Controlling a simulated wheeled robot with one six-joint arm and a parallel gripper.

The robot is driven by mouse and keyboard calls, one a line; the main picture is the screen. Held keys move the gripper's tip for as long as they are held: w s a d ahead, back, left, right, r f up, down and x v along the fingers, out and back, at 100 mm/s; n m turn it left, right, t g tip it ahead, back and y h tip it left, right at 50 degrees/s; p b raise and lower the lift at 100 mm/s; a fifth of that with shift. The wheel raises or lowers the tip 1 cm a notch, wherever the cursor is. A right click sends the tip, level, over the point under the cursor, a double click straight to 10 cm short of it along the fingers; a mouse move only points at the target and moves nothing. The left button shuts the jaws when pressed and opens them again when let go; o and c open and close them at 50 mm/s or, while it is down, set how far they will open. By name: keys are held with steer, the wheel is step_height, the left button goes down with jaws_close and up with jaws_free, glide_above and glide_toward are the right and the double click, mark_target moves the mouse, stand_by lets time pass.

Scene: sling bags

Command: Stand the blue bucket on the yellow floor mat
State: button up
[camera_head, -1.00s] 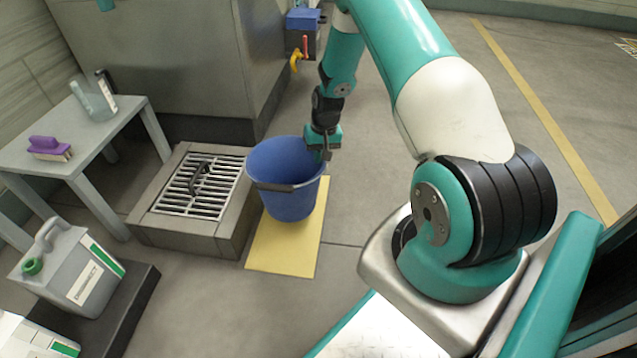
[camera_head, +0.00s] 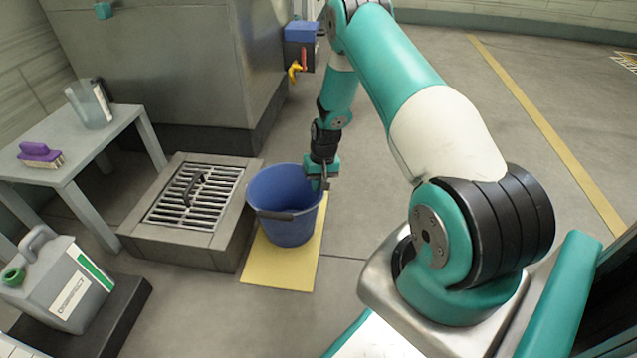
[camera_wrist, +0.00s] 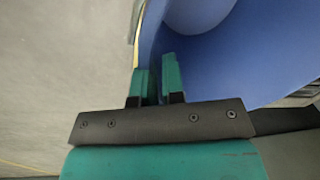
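The blue bucket (camera_head: 283,228) is upright over the yellow floor mat (camera_head: 278,272), open side up, with its dark handle hanging at the front. Its base overlaps the mat in the head view; I cannot tell whether it touches it. My gripper (camera_head: 321,183) is at the bucket's right rim. In the wrist view my gripper (camera_wrist: 157,82) has its two teal fingers on either side of the bucket's wall (camera_wrist: 215,75), shut on it. The bucket hides the back part of the mat.
A raised drain with a metal grate (camera_head: 195,200) stands just left of the mat. A grey table (camera_head: 95,150) holds a clear jug (camera_head: 92,103) and a purple brush (camera_head: 40,154). A grey canister (camera_head: 62,283) stands at the lower left.

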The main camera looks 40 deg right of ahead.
steer(key=shift+o, duration=1.3)
step_height(320, 180, up, 12)
steer(key=d+p, duration=0.1)
steer(key=p, duration=0.6)
steer(key=s+a+r+n+y, duration=0.1)
steer(key=s+a+r+n, duration=0.15)
steer(key=a+r, duration=0.85)
steer(key=s+a+r+n+y, duration=0.1)
steer(key=a+r+n, duration=0.3)
steer(key=a+r, duration=0.75)
steer(key=s+a+r+n, duration=0.3)
steer(key=s+a+r, duration=0.2)
steer(key=s, duration=0.6)
steer(key=s+a+r+n+y, duration=0.1)
steer(key=s+a+r+n, duration=0.2)
steer(key=s, duration=0.7)
steer(key=a+r, duration=0.2)
steer(key=a, duration=0.1)
steer(key=shift+s+a+r+g, duration=0.35)
steer(key=shift+s+a+g, duration=0.05)
